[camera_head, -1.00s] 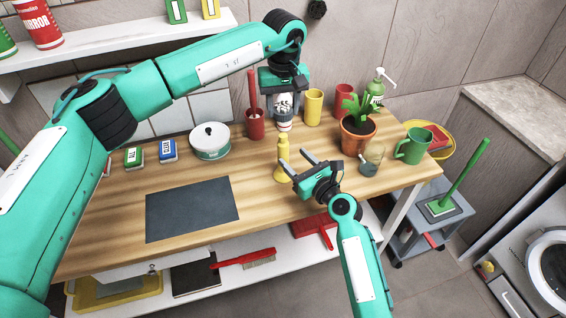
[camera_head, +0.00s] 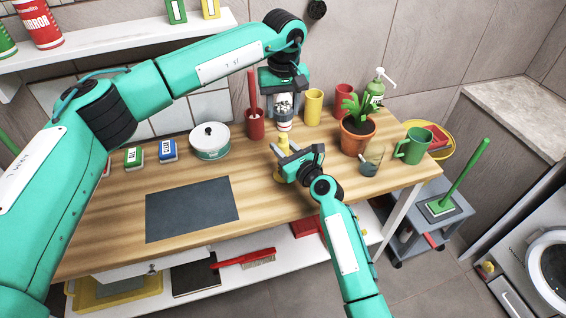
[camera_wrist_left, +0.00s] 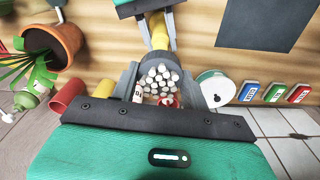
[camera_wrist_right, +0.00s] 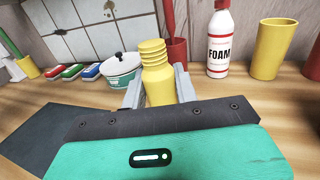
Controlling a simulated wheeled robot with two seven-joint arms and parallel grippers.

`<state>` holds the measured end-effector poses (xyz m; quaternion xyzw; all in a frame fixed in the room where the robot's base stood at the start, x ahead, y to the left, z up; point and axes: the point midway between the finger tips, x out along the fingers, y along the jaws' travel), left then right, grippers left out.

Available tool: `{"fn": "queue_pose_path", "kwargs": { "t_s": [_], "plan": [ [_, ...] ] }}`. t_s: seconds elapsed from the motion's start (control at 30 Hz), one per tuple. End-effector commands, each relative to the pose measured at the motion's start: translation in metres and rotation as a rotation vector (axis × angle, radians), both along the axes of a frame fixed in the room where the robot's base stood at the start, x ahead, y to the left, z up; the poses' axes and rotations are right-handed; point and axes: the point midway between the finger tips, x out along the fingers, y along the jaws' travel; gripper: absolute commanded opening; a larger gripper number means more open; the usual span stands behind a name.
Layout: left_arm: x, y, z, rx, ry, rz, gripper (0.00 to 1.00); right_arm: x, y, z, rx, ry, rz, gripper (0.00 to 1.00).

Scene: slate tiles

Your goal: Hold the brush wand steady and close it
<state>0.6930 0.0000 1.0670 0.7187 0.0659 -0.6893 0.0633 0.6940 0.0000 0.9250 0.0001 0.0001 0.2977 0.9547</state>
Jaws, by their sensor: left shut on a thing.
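My left gripper (camera_head: 284,110) is shut on the brush wand. In the left wrist view the wand shows as a round bundle of white bristle ends (camera_wrist_left: 160,80) between the fingers; its lower part is hidden. A yellow bottle-like piece with a ribbed neck (camera_wrist_right: 158,82) stands upright on the worktop, in front of the left gripper in the head view (camera_head: 283,143). My right gripper (camera_wrist_right: 160,88) is open, with its fingers on either side of this yellow piece. I cannot tell whether they touch it.
A white FOAM bottle (camera_wrist_right: 219,45), a red cup (camera_head: 255,128) and a yellow cup (camera_head: 313,107) stand close behind. A potted plant (camera_head: 357,138) and a green mug (camera_head: 413,147) are to the right. A white pot (camera_head: 210,145) is left. The worktop near the dark mat (camera_head: 192,208) is clear.

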Motion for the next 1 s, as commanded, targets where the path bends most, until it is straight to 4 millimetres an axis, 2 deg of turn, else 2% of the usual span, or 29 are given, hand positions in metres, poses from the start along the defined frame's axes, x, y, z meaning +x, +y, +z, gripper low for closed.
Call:
{"fn": "queue_pose_path", "kwargs": {
  "t_s": [0.03, 0.1, 0.27, 0.63, 1.0],
  "plan": [
    [0.000, 0.000, 0.000, 0.000, 0.000, 0.000, 0.21, 0.000, 0.000, 0.000, 0.000, 0.000, 0.000, 0.09],
    [0.000, 0.000, 0.000, 0.000, 0.000, 0.000, 0.21, 0.000, 0.000, 0.000, 0.000, 0.000, 0.000, 0.00],
    [0.000, 0.000, -0.003, 0.000, 0.000, 0.000, 0.21, 0.000, 0.000, 0.000, 0.000, 0.000, 0.000, 0.00],
    [0.000, 0.000, -0.049, 0.001, 0.001, 0.000, 0.21, 0.000, 0.000, 0.000, 0.000, 0.000, 0.000, 0.00],
    [0.000, 0.000, -0.050, 0.001, 0.000, 0.000, 0.21, 0.000, 0.000, 0.000, -0.001, 0.001, 0.000, 0.00]
  ]
}}
